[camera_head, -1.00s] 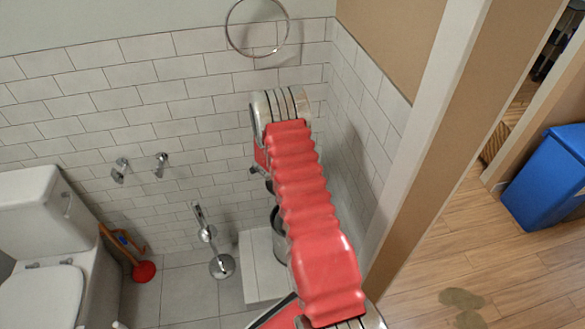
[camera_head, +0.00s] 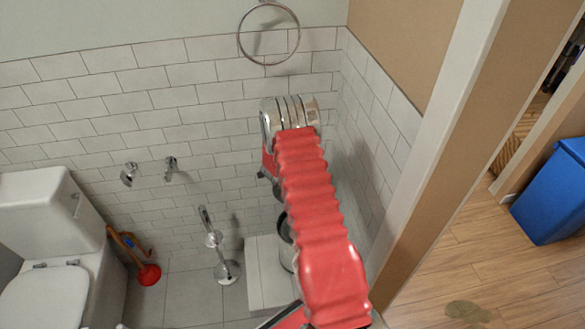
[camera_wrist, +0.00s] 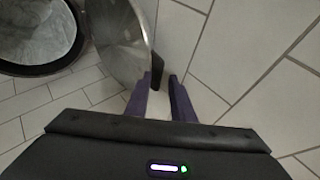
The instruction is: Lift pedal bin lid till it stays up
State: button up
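The pedal bin (camera_head: 286,256) stands on a white ledge in the head view, partly hidden behind my arm. In the wrist view the bin (camera_wrist: 35,68) is at the upper left with its round mouth uncovered and a grey inside showing. Its metal lid (camera_wrist: 118,38) is raised, seen steeply tilted beside the mouth. A dark tab sits at the lid's edge by my fingertips. My gripper (camera_wrist: 160,77) has its two purple fingers apart, close to that tab; contact is unclear. In the head view the gripper is hidden behind my arm.
The white ledge (camera_head: 262,280) is by the tiled wall (camera_head: 140,105). A toilet (camera_head: 45,250), a red plunger (camera_head: 149,275) and a metal stand (camera_head: 228,272) are to the left. A door frame (camera_head: 440,140) is close on the right, and a blue bin (camera_head: 555,195) stands beyond it.

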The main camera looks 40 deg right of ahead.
jog(key=v, duration=1.3)
jog(key=shift+a+r, duration=0.25)
jog(key=shift+a, duration=0.05)
jog(key=shift+s, duration=0.15)
